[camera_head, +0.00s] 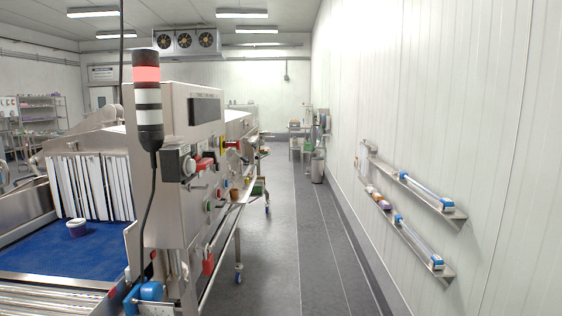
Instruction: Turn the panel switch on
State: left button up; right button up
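The steel control panel (190,130) stands on the machine left of centre, seen at a steep angle. A red switch handle (203,163) sticks out of its side, beside a grey box (178,163) with a dark round part. A red and yellow control (231,144) sits farther along. Which of these is the panel switch, and its on or off position, I cannot tell. Neither of my grippers is in view.
A signal tower (147,100) with a red segment stands in front of the panel. The blue conveyor belt (60,250) with a small tub (77,227) enters a strip curtain (90,187). The grey floor aisle (285,250) is clear. Wall shelves (455,214) are at right.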

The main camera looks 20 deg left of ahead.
aim_at(203, 164)
jog(key=z, duration=0.1)
jog(key=i, duration=2.7)
jog(key=u, duration=1.95)
